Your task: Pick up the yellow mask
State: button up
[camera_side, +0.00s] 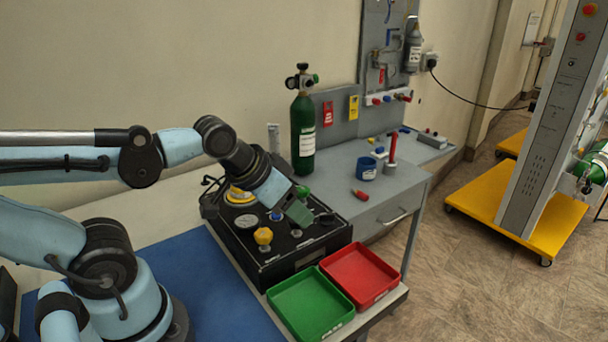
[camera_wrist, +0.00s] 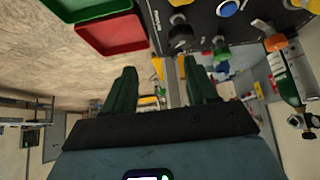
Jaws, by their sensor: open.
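Two yellow pieces sit on the black panel box: a rounded yellow piece (camera_side: 263,236) near its front left, and a wider yellow piece (camera_side: 240,196) at its back left, partly hidden by my arm. I cannot tell for sure which is the mask. My gripper (camera_side: 301,207), with green fingers, is above the right part of the box, apart from both yellow pieces. In the wrist view its fingers (camera_wrist: 160,80) are spread with nothing between them. Neither yellow piece is clear in that view.
A green tray (camera_side: 309,304) and a red tray (camera_side: 360,273) lie in front of the black box (camera_side: 290,258). A green cylinder (camera_side: 303,135) stands behind it. A blue cup (camera_side: 366,169) and red-handled tools are on the grey bench (camera_side: 345,203). A blue surface (camera_side: 208,287) lies left.

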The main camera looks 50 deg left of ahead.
jog(key=shift+c, duration=0.6)
jog(key=a+m+g+y, duration=0.1)
jog(key=a+m, duration=0.1)
jog(key=w+a+f+m+g+y, duration=0.1)
jog(key=a+m+y, duration=0.1)
jog(key=m, duration=0.1)
jog(key=a+m+g+y, duration=0.2)
jog(key=a, duration=0.1)
jog(key=shift+w+f+m, duration=0.15)
jog(key=shift+w+m, duration=0.15)
jog(key=a+m+g+y, duration=0.2)
jog(key=a, duration=0.1)
jog(key=a+m+g+y, duration=0.2)
jog(key=a+m+y, duration=0.1)
jog(key=a, duration=0.1)
jog(key=a+f+m+g+y, duration=0.1)
jog(key=a+m+g+y, duration=0.1)
jog(key=a+y, duration=0.1)
jog(key=shift+s+a+f+g, duration=0.1)
jog(key=shift+a+g, duration=0.3)
jog(key=shift+a, duration=0.2)
jog(key=shift+x, duration=3.05)
jog(key=shift+f, duration=0.15)
grip_shut()
